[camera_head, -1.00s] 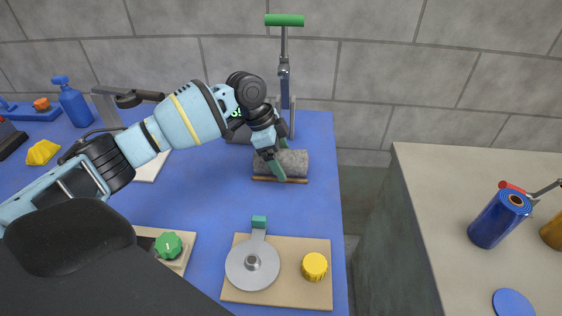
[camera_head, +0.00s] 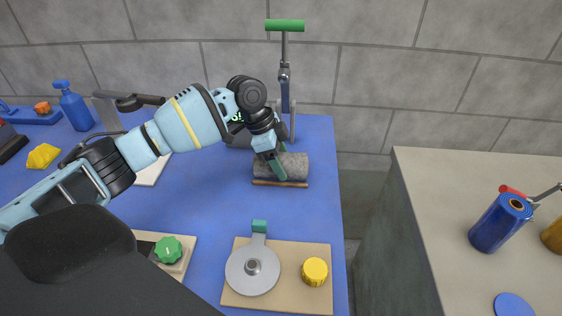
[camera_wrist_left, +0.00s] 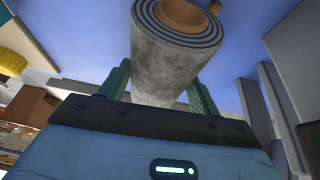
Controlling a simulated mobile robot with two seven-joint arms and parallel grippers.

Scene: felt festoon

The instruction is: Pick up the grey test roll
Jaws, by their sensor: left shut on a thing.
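The grey test roll (camera_head: 294,166) lies on its side at the back right of the blue table, just above a thin brown base (camera_head: 290,184). My left gripper (camera_head: 276,163) comes down on it from the upper left, with its green fingers around the roll. In the left wrist view the grey roll (camera_wrist_left: 172,62) sits between the two green fingers, its layered end with a brown core facing up. The left gripper is shut on the roll. My right gripper is not in view.
A stand with a green handle (camera_head: 285,26) rises right behind the roll. A board with a metal disc (camera_head: 252,268) and yellow knob (camera_head: 314,270) lies in front. A grey counter with a blue roll (camera_head: 498,224) stands at the right, past a gap.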

